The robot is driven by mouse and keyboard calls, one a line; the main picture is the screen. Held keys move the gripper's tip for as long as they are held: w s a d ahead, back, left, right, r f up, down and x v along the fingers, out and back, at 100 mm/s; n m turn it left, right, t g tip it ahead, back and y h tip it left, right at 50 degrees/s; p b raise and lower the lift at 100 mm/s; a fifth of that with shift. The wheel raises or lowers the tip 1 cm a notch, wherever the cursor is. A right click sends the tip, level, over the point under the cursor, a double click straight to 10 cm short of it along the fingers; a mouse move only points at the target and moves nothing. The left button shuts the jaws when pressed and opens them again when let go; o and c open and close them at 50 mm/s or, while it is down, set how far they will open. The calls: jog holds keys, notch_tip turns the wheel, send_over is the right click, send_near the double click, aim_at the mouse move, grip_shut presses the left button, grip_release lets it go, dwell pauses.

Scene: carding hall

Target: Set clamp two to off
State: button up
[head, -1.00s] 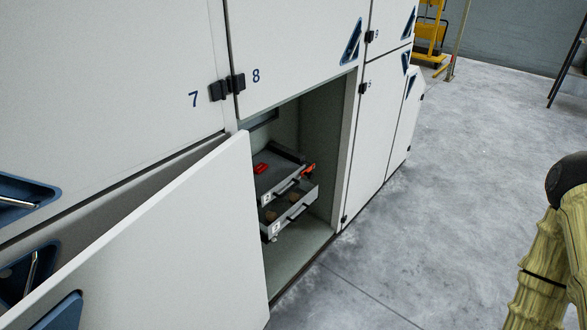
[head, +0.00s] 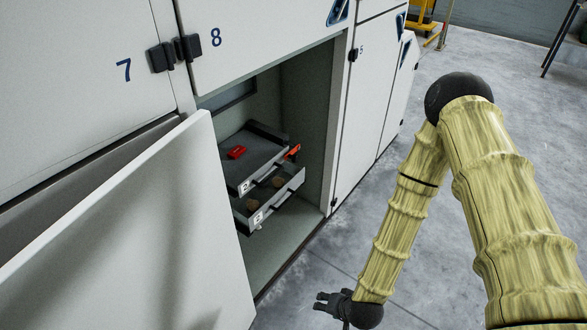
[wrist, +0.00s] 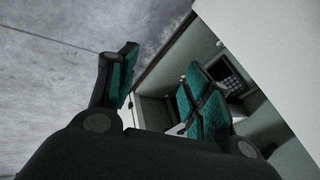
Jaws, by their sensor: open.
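An upper drawer (head: 262,160) with a small label sits pulled out inside the open cabinet compartment in the head view. A red block (head: 236,152) lies in it. A small orange-red part (head: 292,152) sticks out at its right side; I cannot tell whether it is clamp two or how it is set. My gripper (head: 322,302) is low in front of the compartment, apart from the drawers. In the wrist view my gripper (wrist: 162,85) shows its two green-padded fingers spread, with nothing between them. One finger hides part of the compartment.
A lower drawer (head: 280,196) with brownish round things juts out below. The open cabinet door (head: 130,235) blocks the left side. Closed panels (head: 372,105) stand right of the opening.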

jog(key=w+a+f+m+t+y+b, duration=0.15)
jog(key=w+a+t+b, duration=0.35)
jog(key=w, duration=0.6)
jog(key=m+t+h+b, duration=0.2)
jog(key=m+t+b, duration=0.6)
jog(key=m+b, duration=0.25)
send_near(296, 161)
jog(key=w, duration=0.3)
jog(key=w+a, duration=0.1)
jog(key=w, duration=0.7)
jog(key=shift+a+b, duration=0.25)
jog(key=shift+b, duration=0.05)
grip_shut()
